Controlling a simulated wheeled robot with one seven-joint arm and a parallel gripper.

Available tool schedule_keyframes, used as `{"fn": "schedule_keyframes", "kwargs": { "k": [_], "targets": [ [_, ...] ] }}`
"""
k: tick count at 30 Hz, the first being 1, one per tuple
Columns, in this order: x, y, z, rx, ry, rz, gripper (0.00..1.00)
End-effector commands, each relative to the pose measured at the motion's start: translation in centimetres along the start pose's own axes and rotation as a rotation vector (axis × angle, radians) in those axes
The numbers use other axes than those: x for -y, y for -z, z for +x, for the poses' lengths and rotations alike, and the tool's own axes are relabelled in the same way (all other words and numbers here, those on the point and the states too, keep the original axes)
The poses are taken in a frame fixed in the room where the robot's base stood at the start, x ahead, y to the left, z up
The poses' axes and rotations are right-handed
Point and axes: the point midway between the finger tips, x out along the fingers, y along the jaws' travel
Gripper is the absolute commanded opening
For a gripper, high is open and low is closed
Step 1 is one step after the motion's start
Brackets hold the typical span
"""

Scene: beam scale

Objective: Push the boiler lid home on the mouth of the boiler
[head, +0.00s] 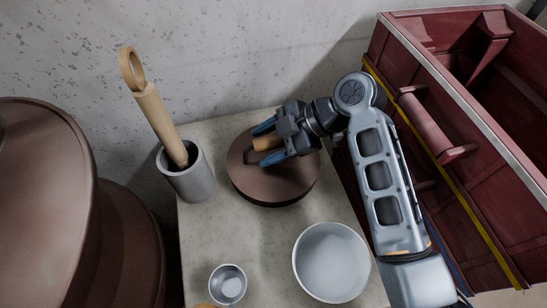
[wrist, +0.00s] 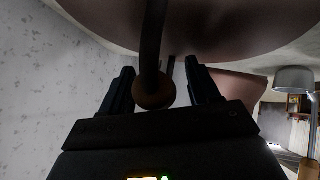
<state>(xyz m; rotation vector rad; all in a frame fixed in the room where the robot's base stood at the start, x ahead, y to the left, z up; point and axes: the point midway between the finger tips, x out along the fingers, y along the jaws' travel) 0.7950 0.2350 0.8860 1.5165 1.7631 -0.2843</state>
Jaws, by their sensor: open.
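The lid (head: 275,187), a round brown disc with a wooden grip (head: 266,143), lies flat on the pale table. My gripper (head: 258,147) is over it and open, with one finger on each side of the wooden grip. In the wrist view, the lid's brown underside or top (wrist: 225,30) fills the upper edge. Its dark handle strap and round grip end (wrist: 153,92) sit between my open fingers (wrist: 160,78). Whether the fingers touch the grip cannot be told. A large brown rounded vessel, apparently the boiler (head: 45,190), stands at the left edge, cut off; its mouth is not clearly visible.
A grey pot (head: 188,178) holding a wooden-handled tool (head: 155,108) stands left of the lid. A white bowl (head: 330,262) and small metal cup (head: 228,284) are in front. A red wooden wagon (head: 440,140) stands close on the right. The wall (head: 230,50) is behind.

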Motion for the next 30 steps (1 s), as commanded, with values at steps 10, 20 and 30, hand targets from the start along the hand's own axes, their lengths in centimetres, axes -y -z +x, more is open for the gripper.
{"fn": "schedule_keyframes", "kwargs": {
  "k": [10,20,30],
  "targets": [
    [-0.05,0.02,0.03,0.001,-0.001,0.0,0.48],
    [-0.03,0.0,0.02,0.001,-0.001,0.001,0.16],
    [-0.01,-0.01,0.02,0.001,0.0,0.001,0.0]
  ]
}}
